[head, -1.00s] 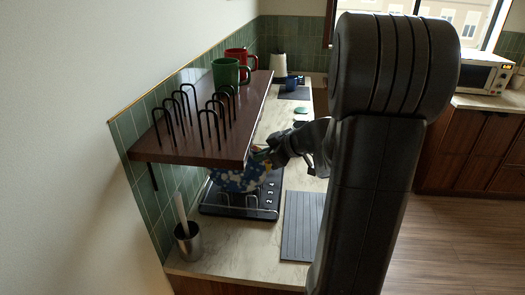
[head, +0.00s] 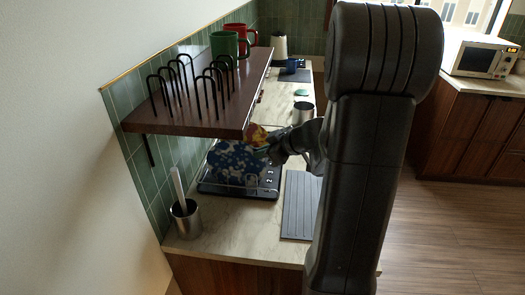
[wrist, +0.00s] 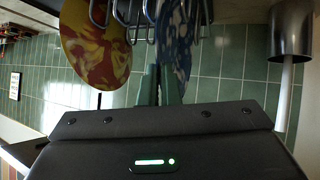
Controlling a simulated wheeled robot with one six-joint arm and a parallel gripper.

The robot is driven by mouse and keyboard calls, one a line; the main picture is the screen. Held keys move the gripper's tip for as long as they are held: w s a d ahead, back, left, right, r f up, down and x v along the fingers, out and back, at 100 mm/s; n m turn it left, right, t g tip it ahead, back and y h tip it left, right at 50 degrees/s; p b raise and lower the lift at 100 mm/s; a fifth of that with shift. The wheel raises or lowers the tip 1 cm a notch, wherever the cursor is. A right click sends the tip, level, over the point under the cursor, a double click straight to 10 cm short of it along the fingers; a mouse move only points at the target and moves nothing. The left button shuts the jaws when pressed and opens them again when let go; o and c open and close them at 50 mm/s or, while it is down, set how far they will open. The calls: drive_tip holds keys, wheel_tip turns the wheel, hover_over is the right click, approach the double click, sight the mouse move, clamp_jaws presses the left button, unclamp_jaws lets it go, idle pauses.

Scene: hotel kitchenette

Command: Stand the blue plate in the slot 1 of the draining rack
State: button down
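The blue plate with a white pattern (head: 232,160) is roughly upright over the draining rack (head: 208,189). It also shows in the wrist view (wrist: 176,40), nearly edge-on beside the rack's wire loops (wrist: 132,22). My gripper (head: 272,151) is at the plate's right edge in the head view. Its two fingers (wrist: 160,85) are close together on the plate's rim and look shut on it. The rack's base bears slot numbers; 2 and 3 show, slot 1's is not readable. Whether the plate's lower edge touches the rack is hidden.
A red-and-yellow plate (wrist: 95,42) stands apart from the blue one, partly hidden in the head view (head: 258,135). A brown shelf (head: 180,118) with black hooks and mugs overhangs the rack. A metal cup with a brush (head: 186,220) stands front left; a grey mat (head: 300,208) lies right.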

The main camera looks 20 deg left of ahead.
drive_tip(key=shift+f, duration=0.2)
idle(0.4)
drive_tip(key=c, duration=1.6)
unclamp_jaws()
drive_tip(key=shift+o, duration=0.2)
drive_tip(key=p+v, duration=0.1)
drive_tip(key=v, duration=1.2)
drive_tip(key=shift+d, duration=0.4)
drive_tip(key=shift+s+r, duration=0.1)
drive_tip(key=x, duration=1.1)
drive_tip(key=shift+a+b, duration=0.35)
drive_tip(key=shift+b, duration=0.05)
